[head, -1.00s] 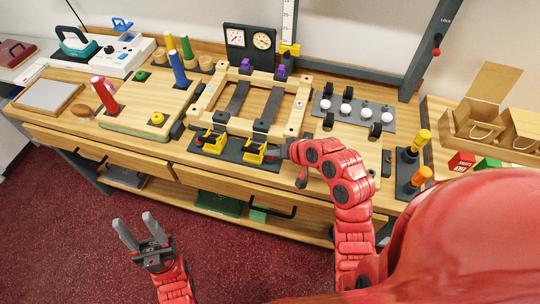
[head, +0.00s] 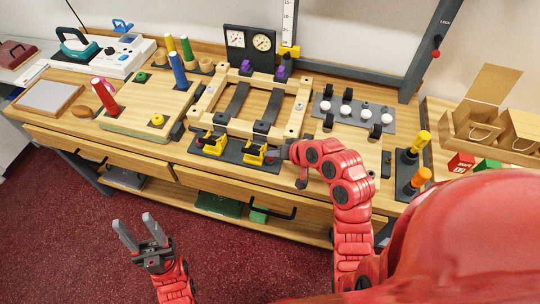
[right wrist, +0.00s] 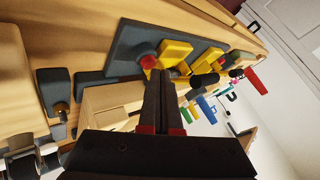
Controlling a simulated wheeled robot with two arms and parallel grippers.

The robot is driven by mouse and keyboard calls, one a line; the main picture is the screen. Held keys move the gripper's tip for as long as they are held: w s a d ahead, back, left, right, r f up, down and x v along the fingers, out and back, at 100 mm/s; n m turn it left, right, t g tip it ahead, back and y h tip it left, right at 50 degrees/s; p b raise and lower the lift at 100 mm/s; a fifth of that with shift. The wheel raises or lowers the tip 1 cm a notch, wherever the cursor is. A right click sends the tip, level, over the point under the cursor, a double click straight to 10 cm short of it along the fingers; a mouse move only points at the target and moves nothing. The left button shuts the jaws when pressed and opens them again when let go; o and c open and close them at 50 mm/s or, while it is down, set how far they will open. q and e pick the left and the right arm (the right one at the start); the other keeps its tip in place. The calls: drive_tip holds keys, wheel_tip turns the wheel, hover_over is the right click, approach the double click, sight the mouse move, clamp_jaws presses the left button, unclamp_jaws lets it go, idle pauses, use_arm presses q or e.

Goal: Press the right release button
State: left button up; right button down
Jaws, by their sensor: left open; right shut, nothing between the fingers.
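The wooden frame (head: 209,101) with two dark straps lies on the bench. At its front edge is a dark plate (head: 237,158) with two yellow levers; the right one (head: 253,153) is near my right gripper. The right red release button (head: 271,160) is small beside that lever; a red button also shows in the right wrist view (right wrist: 148,61). My right gripper (right wrist: 162,72) is shut and empty, its fingertips close to this button; I cannot tell whether they touch. My left gripper (head: 133,229) is open and empty, in front of the bench above the floor.
Right of the frame is a dark panel (head: 355,111) with several white knobs. Yellow and orange handled tools (head: 420,140) stand at the right. A board (head: 142,112) with coloured pegs stands left. Two dial gauges (head: 249,40) stand behind.

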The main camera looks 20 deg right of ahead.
drive_tip(key=shift+r, duration=0.45)
drive_tip(key=shift+r, duration=0.1)
wheel_tip(320, 180, up, 5)
drive_tip(key=p, duration=0.3)
idle(0.8)
